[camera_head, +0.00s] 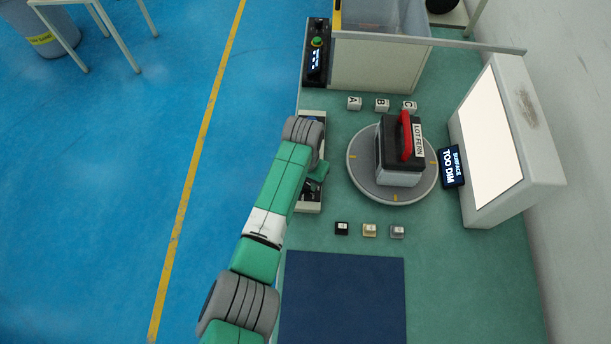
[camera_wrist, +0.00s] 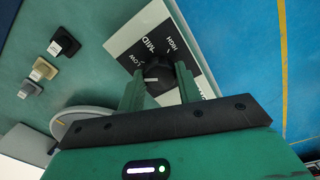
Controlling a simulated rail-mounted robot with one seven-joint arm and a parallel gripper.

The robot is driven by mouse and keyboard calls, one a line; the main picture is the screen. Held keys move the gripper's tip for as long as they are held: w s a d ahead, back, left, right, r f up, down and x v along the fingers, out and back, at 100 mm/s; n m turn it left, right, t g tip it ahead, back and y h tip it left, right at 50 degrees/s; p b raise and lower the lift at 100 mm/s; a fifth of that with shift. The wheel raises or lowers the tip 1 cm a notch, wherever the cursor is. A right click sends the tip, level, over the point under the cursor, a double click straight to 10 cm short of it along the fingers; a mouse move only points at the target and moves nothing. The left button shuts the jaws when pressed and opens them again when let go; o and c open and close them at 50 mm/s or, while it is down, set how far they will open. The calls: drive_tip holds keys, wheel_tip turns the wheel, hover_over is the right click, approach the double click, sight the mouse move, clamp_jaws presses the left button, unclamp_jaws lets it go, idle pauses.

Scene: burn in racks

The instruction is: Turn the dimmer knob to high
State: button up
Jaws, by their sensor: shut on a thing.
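The black dimmer knob (camera_wrist: 160,74) sits on a white and dark panel marked LOW, MID and HIGH in the wrist view. Its white pointer line points left in that view, on the LOW side. My gripper (camera_wrist: 158,78) has one green finger on each side of the knob and is shut on it. In the head view my gripper (camera_head: 316,174) is over the control panel (camera_head: 310,206), and my arm hides much of the panel and the knob. A small display (camera_head: 453,167) reads "SURFACE TOO DIM" beside the lit white light panel (camera_head: 486,137).
A dark box with a red handle, labelled "LOT FERN" (camera_head: 398,165), stands on a round grey turntable (camera_head: 365,188). Blocks A, B and C (camera_head: 382,105) lie behind it. Three small blocks (camera_head: 369,230) lie in front. A blue mat (camera_head: 345,300) is clear.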

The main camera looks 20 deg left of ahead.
drive_tip(key=m+p, duration=0.1)
drive_tip(key=m, duration=0.5)
drive_tip(key=shift+m, duration=0.3)
drive_tip(key=m, duration=0.3)
drive_tip(key=shift+m+p, duration=0.3)
drive_tip(key=m, duration=0.3)
drive_tip(key=shift+m, duration=0.3)
drive_tip(key=m, duration=0.5)
drive_tip(key=shift+p, duration=0.3)
drive_tip(key=shift+m+y, duration=0.3)
drive_tip(key=shift+m, duration=2.4)
drive_tip(key=o, duration=1)
